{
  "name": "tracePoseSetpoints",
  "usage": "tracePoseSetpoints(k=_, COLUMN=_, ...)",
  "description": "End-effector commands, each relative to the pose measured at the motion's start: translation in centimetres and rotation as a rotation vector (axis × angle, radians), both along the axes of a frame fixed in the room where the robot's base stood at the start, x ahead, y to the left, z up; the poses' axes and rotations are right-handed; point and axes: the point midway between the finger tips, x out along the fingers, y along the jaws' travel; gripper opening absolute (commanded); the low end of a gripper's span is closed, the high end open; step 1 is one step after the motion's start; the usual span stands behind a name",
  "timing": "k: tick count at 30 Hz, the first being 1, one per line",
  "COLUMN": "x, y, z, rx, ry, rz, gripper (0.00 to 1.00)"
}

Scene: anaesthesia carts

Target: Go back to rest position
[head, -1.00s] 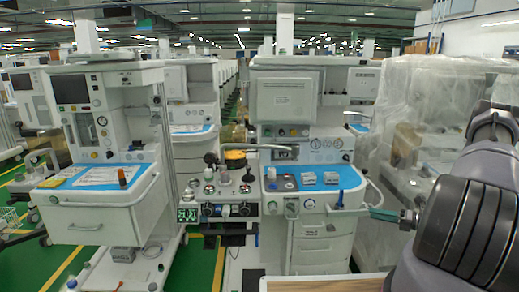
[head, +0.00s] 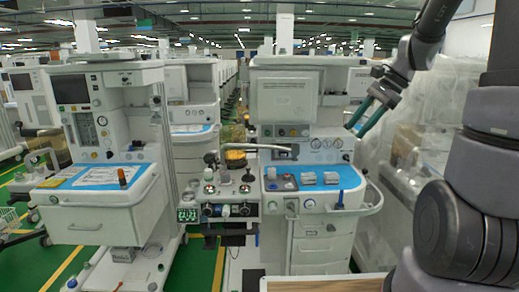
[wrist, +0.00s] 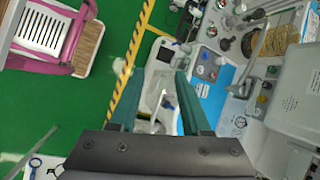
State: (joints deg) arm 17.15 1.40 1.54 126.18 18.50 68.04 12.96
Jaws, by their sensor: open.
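My gripper (head: 366,116) is raised at the upper right of the head view, in front of the right cart's upper part. Its teal fingers point down and left, apart from the cart. In the wrist view my gripper (wrist: 158,90) shows two teal fingers spread wide with nothing held between them. The right anaesthesia cart (head: 322,225) has a blue worktop with small grey boxes on it. The left anaesthesia cart (head: 95,222) has a blue worktop with an orange-capped bottle (head: 123,177).
A plastic-wrapped unit (head: 400,150) stands at the right behind my arm. A wooden surface (head: 325,284) is at the bottom edge. The wrist view shows a pink-framed cart (wrist: 62,40) at the left.

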Motion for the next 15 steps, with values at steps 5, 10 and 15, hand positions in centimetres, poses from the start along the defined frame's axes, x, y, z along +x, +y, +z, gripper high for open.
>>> tracePoseSetpoints(k=5, x=-4.8, y=1.9, z=4.3, rx=-0.19, ry=-0.212, rz=0.204, gripper=0.47)
tracePoseSetpoints(k=10, x=-9.2, y=2.8, z=7.2, rx=-0.363, ry=-0.412, rz=0.383, gripper=0.47)
tracePoseSetpoints(k=15, x=-12.8, y=3.1, z=9.0, rx=-0.511, ry=-0.583, rz=0.525, gripper=0.47)
